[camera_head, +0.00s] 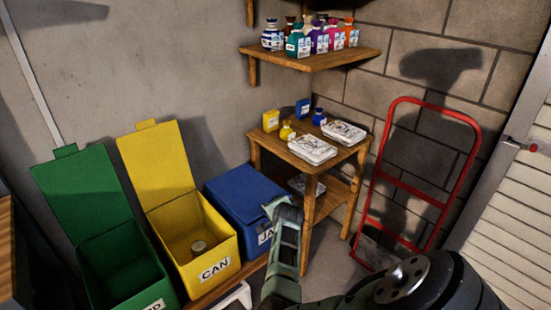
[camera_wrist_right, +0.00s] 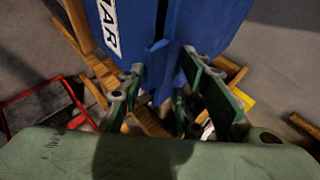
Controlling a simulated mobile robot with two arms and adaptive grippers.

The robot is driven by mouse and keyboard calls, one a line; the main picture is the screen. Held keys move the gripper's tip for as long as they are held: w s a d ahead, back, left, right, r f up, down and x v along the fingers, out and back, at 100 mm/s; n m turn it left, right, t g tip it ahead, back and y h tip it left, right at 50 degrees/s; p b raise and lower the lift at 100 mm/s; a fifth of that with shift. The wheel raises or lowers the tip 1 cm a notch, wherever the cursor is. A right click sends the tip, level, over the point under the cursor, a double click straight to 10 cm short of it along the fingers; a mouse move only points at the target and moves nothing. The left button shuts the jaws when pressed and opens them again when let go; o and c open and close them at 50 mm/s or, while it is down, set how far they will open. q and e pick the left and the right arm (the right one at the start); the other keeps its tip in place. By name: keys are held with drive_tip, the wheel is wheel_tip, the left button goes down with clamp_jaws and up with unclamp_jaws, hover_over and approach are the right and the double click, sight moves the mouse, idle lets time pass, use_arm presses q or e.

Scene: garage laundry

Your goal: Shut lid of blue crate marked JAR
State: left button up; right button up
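The blue crate (camera_head: 243,192) stands right of the yellow crate, and its lid lies down flat over the top. Its white label, partly hidden by my right gripper, shows at the front; in the right wrist view the blue crate (camera_wrist_right: 145,30) fills the upper middle, with "AR" readable. My right gripper (camera_head: 281,207) is at the crate's right front edge. In the wrist view its fingers (camera_wrist_right: 160,82) are spread apart, with a blue edge or tab between them; I cannot tell whether they touch it. My left gripper is not in view.
The green crate (camera_head: 118,265) is open at left. A wooden table (camera_head: 291,146) with bottles and white packs stands close behind at right. A red hand truck (camera_head: 408,185) leans farther right.

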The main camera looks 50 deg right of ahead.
drive_tip(key=v, duration=0.7)
drive_tip(key=shift+s+r, duration=0.2)
drive_tip(key=shift+r, duration=0.05)
idle(0.3)
drive_tip(key=shift+a, duration=0.15)
idle(0.4)
drive_tip(key=w+a+f+n+y, duration=0.2)
drive_tip(key=a+f+n, duration=0.5)
drive_tip(key=a+f, duration=0.25)
drive_tip(key=s+a+f+n+g+y+p, duration=0.1)
drive_tip(key=s+a+f+n, duration=0.3)
drive_tip(key=f, duration=0.3)
drive_tip(key=s+a+f+n+g+y+p, duration=0.1)
drive_tip(key=s+a+f+n, duration=0.15)
drive_tip(key=a+f, duration=0.45)
drive_tip(key=s+a+f+n+g+y, duration=0.1)
drive_tip(key=s+a+f+n, duration=0.15)
drive_tip(key=s+f, duration=0.45)
drive_tip(key=s+a+f+n+g, duration=0.15)
drive_tip(key=s+a+f, duration=0.25)
drive_tip(key=s, duration=0.4)
drive_tip(key=s+a+f+n+g, duration=0.1)
drive_tip(key=s+a+f+n, duration=0.1)
drive_tip(key=s, duration=1)
drive_tip(key=s+a+f+n+g+y, duration=0.1)
drive_tip(key=s+f+n, duration=0.3)
drive_tip(key=s, duration=0.9)
drive_tip(key=shift+a+f+g+p, duration=0.3)
drive_tip(key=shift+a+g+p, duration=0.05)
drive_tip(key=shift+a, duration=0.1)
